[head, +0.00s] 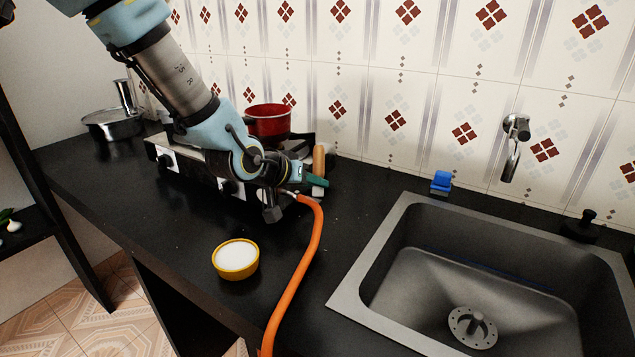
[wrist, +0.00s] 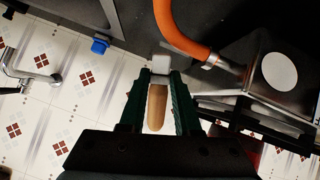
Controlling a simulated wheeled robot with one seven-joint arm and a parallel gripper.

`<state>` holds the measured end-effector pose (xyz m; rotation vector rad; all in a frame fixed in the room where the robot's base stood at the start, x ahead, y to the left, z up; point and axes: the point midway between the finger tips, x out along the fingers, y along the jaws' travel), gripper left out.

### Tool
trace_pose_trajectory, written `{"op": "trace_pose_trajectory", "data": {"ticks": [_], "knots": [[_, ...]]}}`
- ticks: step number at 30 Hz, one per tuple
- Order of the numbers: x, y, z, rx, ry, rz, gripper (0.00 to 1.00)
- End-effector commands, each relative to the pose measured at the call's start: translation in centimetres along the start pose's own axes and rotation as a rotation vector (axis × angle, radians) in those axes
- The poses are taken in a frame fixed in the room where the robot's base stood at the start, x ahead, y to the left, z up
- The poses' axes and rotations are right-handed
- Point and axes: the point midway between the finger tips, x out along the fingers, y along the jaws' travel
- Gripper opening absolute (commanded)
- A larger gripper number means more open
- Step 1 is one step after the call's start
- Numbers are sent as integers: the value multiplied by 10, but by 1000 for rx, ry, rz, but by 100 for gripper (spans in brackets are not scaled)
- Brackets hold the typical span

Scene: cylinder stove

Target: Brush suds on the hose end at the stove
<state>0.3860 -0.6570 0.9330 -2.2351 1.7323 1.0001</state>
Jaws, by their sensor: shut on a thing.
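My gripper (head: 312,181) is shut on a brush by its tan wooden handle (head: 319,160). In the wrist view the handle (wrist: 157,108) lies between the green fingers, and a pale brush head (wrist: 161,64) shows beyond the fingertips. The orange hose (head: 312,240) runs up the counter to the stove (head: 198,166). Its end, with a metal clamp (wrist: 212,60), meets the stove in the wrist view. The brush head appears beside the hose end; I cannot tell contact. A yellow bowl (head: 238,270) holds white suds (head: 236,254). I cannot tell whether suds are on the brush or hose end.
A red pot (head: 268,120) stands on the stove, and a metal pan (head: 112,124) is at the far left. A sink (head: 400,300) fills the right, with a blue sponge-like item (head: 441,181) behind it. The counter around the bowl is clear.

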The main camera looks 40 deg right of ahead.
Motion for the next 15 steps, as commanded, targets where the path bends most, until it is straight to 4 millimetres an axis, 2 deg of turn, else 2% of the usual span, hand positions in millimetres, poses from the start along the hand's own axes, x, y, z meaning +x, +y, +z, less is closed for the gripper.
{"op": "trace_pose_trajectory", "data": {"ticks": [15], "knots": [[-3, -29, -9, -1, 1, -1, 0]]}}
